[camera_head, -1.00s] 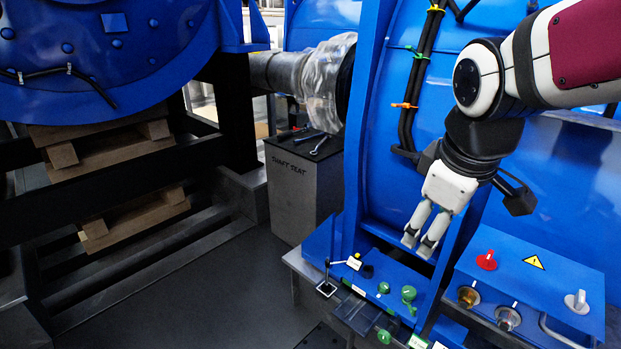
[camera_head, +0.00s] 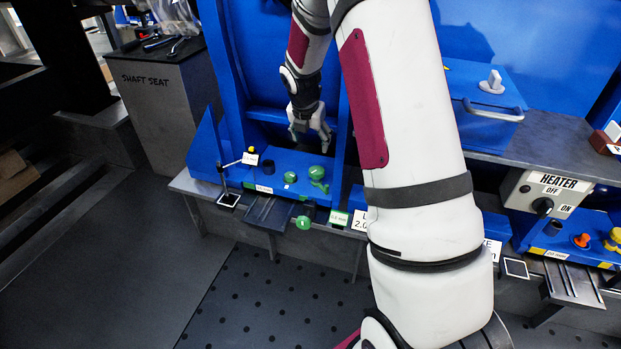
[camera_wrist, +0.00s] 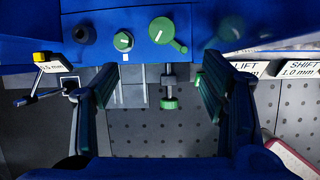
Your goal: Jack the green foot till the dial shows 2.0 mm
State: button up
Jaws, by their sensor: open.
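The green foot seems to be the green disc (camera_head: 303,222) low on the front of a blue block (camera_head: 225,175); in the wrist view the disc (camera_wrist: 169,103) sits below a dark bolt. A round green knob (camera_head: 290,177) and a green lever knob (camera_head: 317,172) are on the block; the wrist view also shows the round knob (camera_wrist: 123,41) and lever knob (camera_wrist: 162,31). A gauge arm with a yellow top carries a label (camera_wrist: 45,72) ending in mm; its digits are hard to read. My gripper (camera_head: 312,138) is open and empty, above the block, apart from the knobs. The wrist view shows its fingers (camera_wrist: 157,78) either side of the disc.
A grey SHAFT SEAT box (camera_head: 155,100) is at the left, and a HEATER box (camera_head: 548,192) at the right. Blue uprights flank my gripper. The dark floor in front is clear.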

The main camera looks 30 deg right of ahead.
jog(key=n+b, duration=0.1)
send_near(316, 171)
jog(key=b+x, duration=0.5)
jog(key=x, duration=0.3)
jog(key=shift+w+d+f+b, duration=0.1)
jog(key=shift+d+f+b, duration=0.05)
jog(key=shift+f+b, duration=0.25)
jog(key=c, duration=1.1)
